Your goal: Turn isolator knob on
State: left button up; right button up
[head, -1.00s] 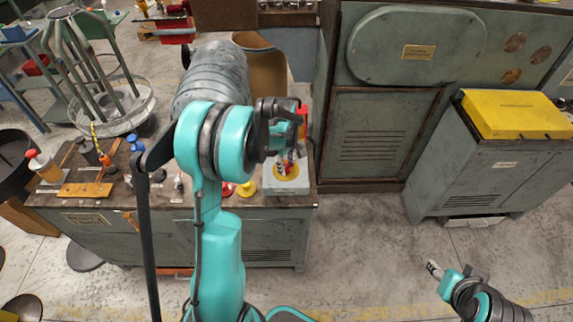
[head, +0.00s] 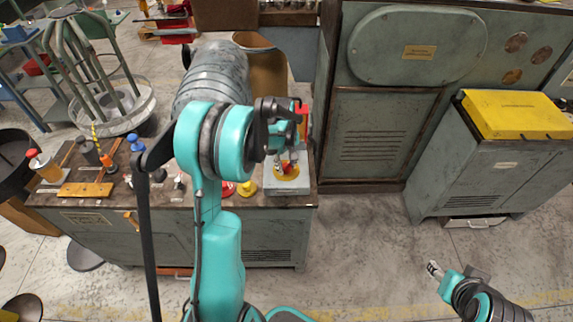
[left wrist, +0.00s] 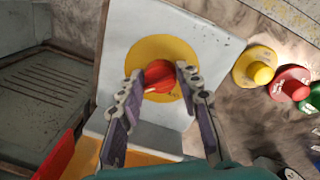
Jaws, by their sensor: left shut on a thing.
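The isolator knob is a red knob (left wrist: 157,77) on a round yellow plate (left wrist: 163,47), fixed to a pale grey box (left wrist: 115,35) in the left wrist view. In the head view the box (head: 287,187) stands at the right end of the workbench, with its yellow disc partly covered by my gripper. My left gripper (left wrist: 162,80) has one finger on each side of the red knob and is shut on it. In the head view the left gripper (head: 287,165) points down over the box.
On the bench (head: 100,217), yellow and red mushroom buttons sit left of the box; the yellow button (left wrist: 255,66) and red button (left wrist: 290,83) also show in the wrist view. A tall grey cabinet (head: 385,140) stands behind on the right. The floor to the right is clear.

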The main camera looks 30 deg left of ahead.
aim_at(284, 167)
pick_arm(q)
jog(key=o, duration=1.1)
jog(key=shift+s, duration=0.1)
jog(key=shift+o, duration=0.2)
notch_tip(284, 167, up, 12)
jog(key=shift+s+a, duration=0.2)
jog(key=shift+s, duration=0.15)
jog(key=s+d+r+m+t, duration=0.2)
jog(key=s+d+m+t, duration=0.4)
jog(key=s+d+m, duration=0.6)
jog(key=s+d, duration=0.4)
jog(key=s, duration=0.2)
jog(key=shift+d+r+m, duration=0.15)
jog(key=shift+m, duration=0.25)
